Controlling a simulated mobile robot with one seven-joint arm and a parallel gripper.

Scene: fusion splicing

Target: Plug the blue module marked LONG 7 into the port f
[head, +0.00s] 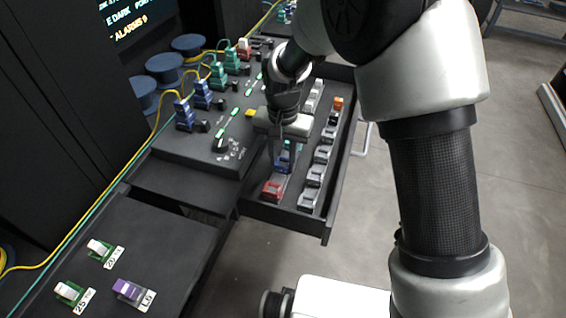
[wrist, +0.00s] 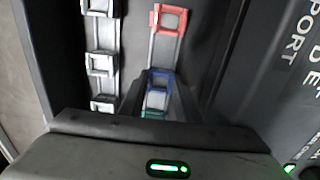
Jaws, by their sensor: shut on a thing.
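A blue module (head: 284,160) sits in the left row of the open drawer, behind a red module. My gripper (head: 283,158) points down over it and is shut on it. The wrist view shows the blue module (wrist: 159,78) between my dark fingers (wrist: 158,98), with a teal piece just below it. I cannot read its marking. I cannot tell whether it is still seated in its place. The port panel (head: 175,160) lies left of the drawer; its letters are too small to tell which port is f.
The drawer (head: 262,207) also holds a red module (head: 273,190) and a right row of grey and white holders (head: 314,175). Several blue, green and red modules stand on the panel with yellow cables. Green and purple modules (head: 128,289) lie on the front-left shelf.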

